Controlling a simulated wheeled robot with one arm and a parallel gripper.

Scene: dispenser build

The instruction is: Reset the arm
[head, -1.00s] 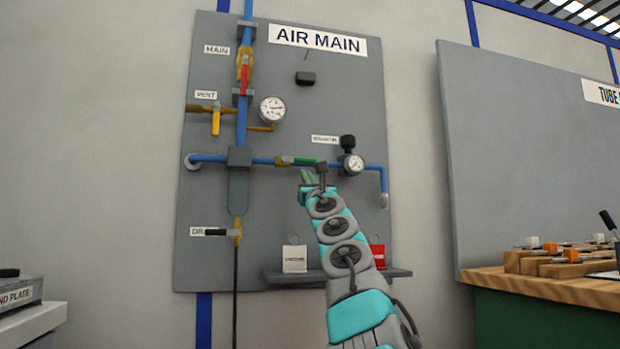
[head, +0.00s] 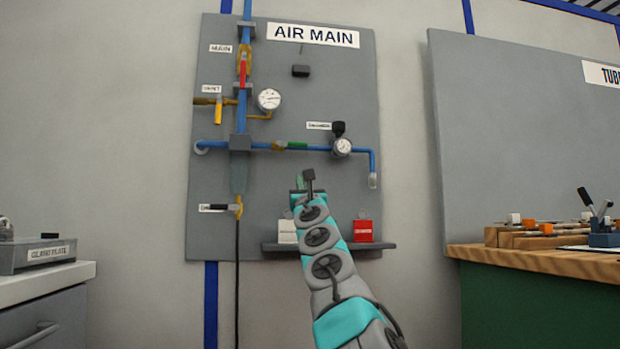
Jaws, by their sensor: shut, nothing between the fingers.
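My gripper (head: 300,184) is in front of the grey AIR MAIN board (head: 345,80), below the blue horizontal pipe and above the small shelf. Its green fingers are small and partly hidden by my own wrist; it is shut and holds nothing. My arm reaches up from the bottom of the view toward the board. The gripper appears apart from the pipe and the green valve handle (head: 298,145).
The board carries a red main handle (head: 243,76), a yellow vent handle (head: 218,110), gauges and a regulator (head: 341,145). A shelf (head: 375,247) holds white and red tags. A wooden bench (head: 540,262) stands right, a grey cabinet (head: 45,285) left.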

